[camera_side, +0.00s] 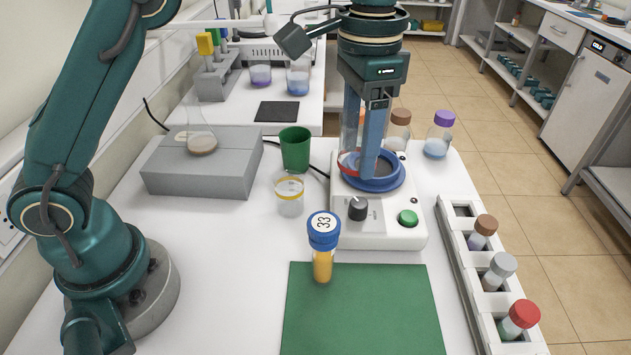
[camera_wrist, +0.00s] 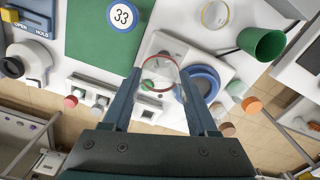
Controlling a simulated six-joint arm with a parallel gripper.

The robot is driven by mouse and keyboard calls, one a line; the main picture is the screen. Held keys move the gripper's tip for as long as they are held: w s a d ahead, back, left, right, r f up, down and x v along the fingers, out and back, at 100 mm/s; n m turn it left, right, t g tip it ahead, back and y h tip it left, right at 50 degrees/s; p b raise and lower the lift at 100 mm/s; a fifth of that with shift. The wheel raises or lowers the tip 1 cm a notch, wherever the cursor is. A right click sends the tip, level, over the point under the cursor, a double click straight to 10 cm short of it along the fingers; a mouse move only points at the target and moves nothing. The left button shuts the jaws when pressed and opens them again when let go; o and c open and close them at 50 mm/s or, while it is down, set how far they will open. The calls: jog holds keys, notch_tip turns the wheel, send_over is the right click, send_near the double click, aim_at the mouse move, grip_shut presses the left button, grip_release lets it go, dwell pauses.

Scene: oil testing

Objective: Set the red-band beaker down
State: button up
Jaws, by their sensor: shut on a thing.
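The clear red-band beaker (camera_side: 347,163) is between the fingers of my gripper (camera_side: 362,158), above the white stirrer plate (camera_side: 400,228) with its blue ring (camera_side: 383,184). In the wrist view, the beaker (camera_wrist: 160,68) sits between the fingertips of my gripper (camera_wrist: 160,78), its red rim facing the camera. The blue ring (camera_wrist: 208,82) shows just to its right there. My gripper is shut on the beaker. The finger in front hides part of it in the side view. I cannot tell whether its base touches the plate.
A yellow-band beaker (camera_side: 290,197) and a green cup (camera_side: 295,148) stand left of the stirrer. The bottle marked 33 (camera_side: 323,246) stands at the green mat's (camera_side: 362,315) back edge. A vial rack (camera_side: 462,262) lies right. Capped bottles (camera_side: 438,136) stand behind. The mat's front is clear.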

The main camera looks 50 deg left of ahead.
jog(key=s+d, duration=0.6)
jog(key=s, duration=0.1)
send_over(329, 343)
notch_tip(329, 343, down, 5)
notch_tip(329, 343, down, 10)
jog(key=shift+f, duration=0.15)
dwell(0.3)
jog(key=shift+f, duration=0.1)
jog(key=o, duration=1.4)
jog(key=shift+c, duration=0.2)
